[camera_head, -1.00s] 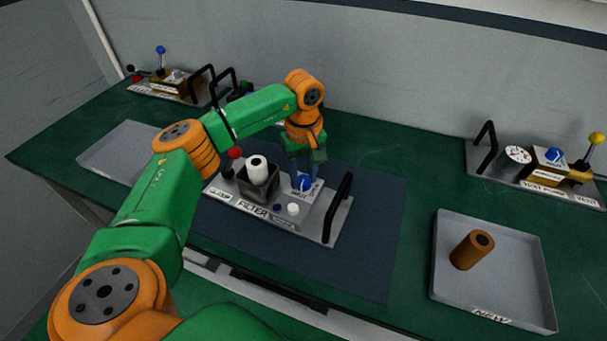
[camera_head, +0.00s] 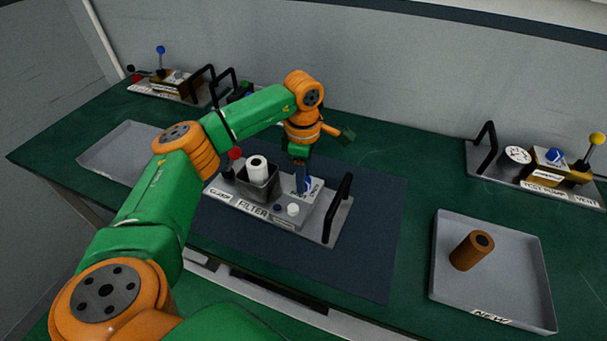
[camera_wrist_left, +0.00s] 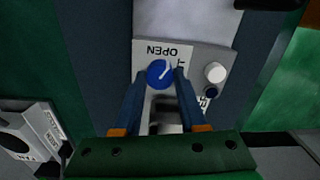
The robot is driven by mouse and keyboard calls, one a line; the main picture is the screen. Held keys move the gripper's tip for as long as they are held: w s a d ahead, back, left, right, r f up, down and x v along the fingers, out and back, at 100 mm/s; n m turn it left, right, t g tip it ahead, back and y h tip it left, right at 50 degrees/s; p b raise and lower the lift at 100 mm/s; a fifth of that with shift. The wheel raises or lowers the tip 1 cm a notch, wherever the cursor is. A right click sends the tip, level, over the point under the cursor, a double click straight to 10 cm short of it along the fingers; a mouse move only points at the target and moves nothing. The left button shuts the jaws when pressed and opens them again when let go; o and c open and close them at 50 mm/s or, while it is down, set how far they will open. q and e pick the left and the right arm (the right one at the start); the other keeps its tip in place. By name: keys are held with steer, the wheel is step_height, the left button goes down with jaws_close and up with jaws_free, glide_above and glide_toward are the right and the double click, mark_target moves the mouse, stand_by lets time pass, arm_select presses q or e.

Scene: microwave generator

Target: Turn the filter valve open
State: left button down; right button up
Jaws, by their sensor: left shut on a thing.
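The filter valve is a blue knob (camera_head: 307,184) on the FILTER unit (camera_head: 250,208), near the middle of the mat. In the left wrist view the knob (camera_wrist_left: 157,76) sits between my left fingertips, beside an upside-down OPEN label (camera_wrist_left: 163,52). A white line on the knob slants towards the upper right there. My left gripper (camera_head: 303,185) points down from above and is shut on the knob, partly hiding it in the head view. My right gripper is not in view.
A white cylinder (camera_head: 257,168) in a dark holder and a red-topped lever (camera_head: 235,154) stand left of the knob. A black handle (camera_head: 338,207) rises on its right. A grey tray (camera_head: 450,291) with a brown cylinder (camera_head: 472,251) lies to the right.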

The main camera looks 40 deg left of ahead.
arm_select(q)
steer(key=n, duration=0.5)
steer(key=shift+f+n, duration=0.1)
steer(key=shift+n, duration=0.2)
stand_by(0.5)
steer(key=shift+c, duration=2.2)
jaws_free()
step_height(320, 180, up, 6)
steer(key=shift+r+b, duration=0.1)
steer(key=shift+b, duration=0.6)
steer(key=shift+s+r, duration=0.1)
steer(key=shift+r, duration=0.4)
